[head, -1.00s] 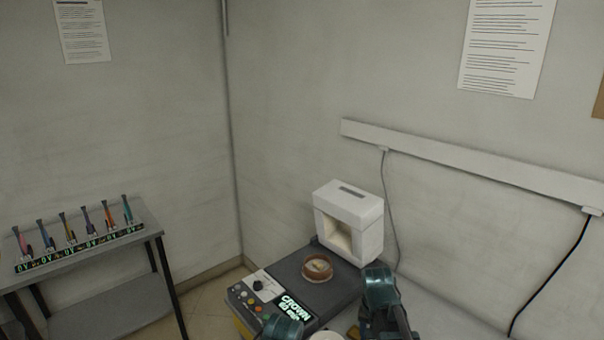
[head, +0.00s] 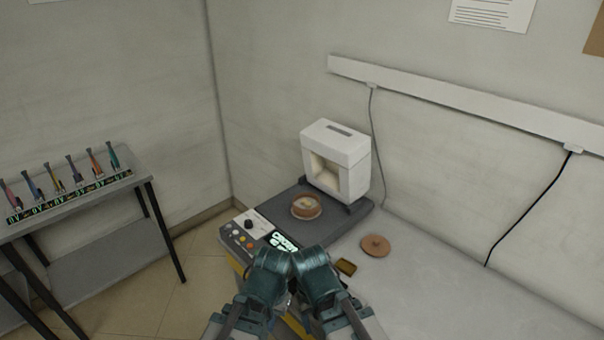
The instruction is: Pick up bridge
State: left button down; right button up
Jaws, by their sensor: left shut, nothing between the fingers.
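A round tan dish (head: 306,206) sits on the dark top of a machine, in front of a white box-shaped unit with a square opening. The dish holds something pale, too small to make out; I cannot tell if it is the bridge. My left gripper (head: 270,274) is at the bottom centre, in front of the machine's lit display, shut and empty. My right gripper (head: 312,274) is close beside it on the right; its fingers are hidden. Both are apart from the dish.
The white unit (head: 336,161) stands behind the dish. A brown round lid (head: 376,246) and a small yellow-brown block (head: 346,267) lie on the pale counter (head: 450,290), which is clear at right. A side table (head: 75,208) at left carries a rack of several coloured tools.

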aim_at(304, 201)
jog(key=z, duration=1.55)
jog(key=i+j, duration=0.1)
jog(key=j, duration=0.6)
jog(key=i+j, duration=0.1)
jog(key=j, duration=0.6)
jog(key=i+j, duration=0.15)
jog(key=j, duration=0.55)
jog(key=i+j, duration=0.1)
jog(key=j, duration=0.6)
jog(key=z, duration=0.05)
